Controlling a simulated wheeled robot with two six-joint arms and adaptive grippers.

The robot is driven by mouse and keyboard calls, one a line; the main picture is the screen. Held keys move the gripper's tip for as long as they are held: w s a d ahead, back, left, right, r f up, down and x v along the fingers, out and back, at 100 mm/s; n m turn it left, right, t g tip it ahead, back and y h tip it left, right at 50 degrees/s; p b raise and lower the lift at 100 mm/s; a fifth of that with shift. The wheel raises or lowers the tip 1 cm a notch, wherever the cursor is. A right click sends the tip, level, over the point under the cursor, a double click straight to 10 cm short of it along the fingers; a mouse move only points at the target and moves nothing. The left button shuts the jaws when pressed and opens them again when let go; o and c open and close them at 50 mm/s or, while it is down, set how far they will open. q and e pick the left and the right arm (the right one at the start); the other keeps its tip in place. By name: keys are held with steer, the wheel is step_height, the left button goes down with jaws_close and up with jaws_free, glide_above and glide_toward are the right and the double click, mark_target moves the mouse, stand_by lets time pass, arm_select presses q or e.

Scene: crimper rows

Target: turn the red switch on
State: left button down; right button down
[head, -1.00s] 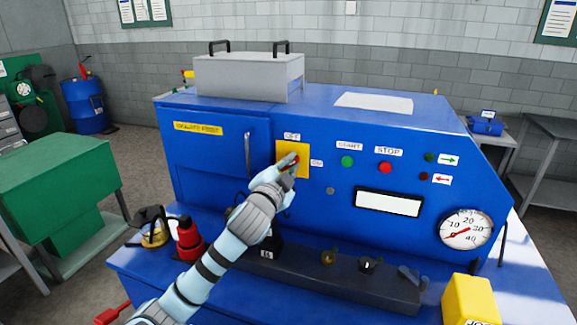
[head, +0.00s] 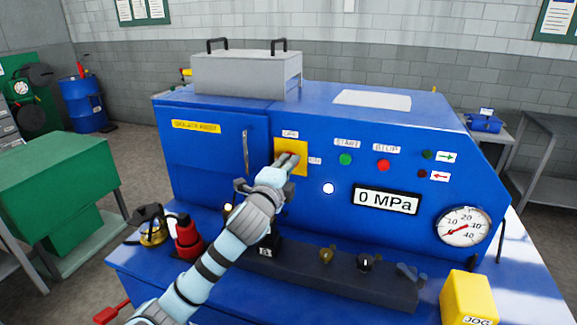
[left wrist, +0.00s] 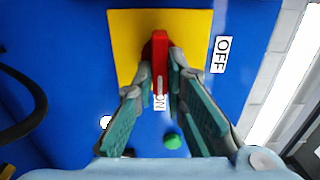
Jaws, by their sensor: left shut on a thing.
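The red switch (left wrist: 160,48) sits on a yellow plate (head: 302,150) on the front of the blue machine. In the left wrist view its handle points at the ON label (left wrist: 159,102), away from the OFF label (left wrist: 221,54) at the side. My left gripper (head: 287,160) is shut on the handle, one finger on each side, as the left wrist view (left wrist: 162,68) shows. In the head view the fingers hide most of the switch. My right gripper is not in view.
A white lamp (head: 328,188) is lit and the display (head: 386,200) reads 0 MPa. Green (head: 345,159) and red (head: 383,165) buttons sit to the right. A door handle (head: 246,152) is left of the plate.

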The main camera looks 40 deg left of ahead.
arm_select(q)
steer(key=shift+r, duration=0.35)
steer(key=c, duration=1.8)
jaws_free()
steer(key=shift+w+a, duration=0.1)
steer(key=shift+o, duration=0.8)
steer(key=shift+w+a+f, duration=0.1)
steer(key=shift+a+f, duration=0.1)
steer(key=shift+f, duration=0.1)
steer(key=v, duration=1.2)
steer(key=shift+w, duration=0.1)
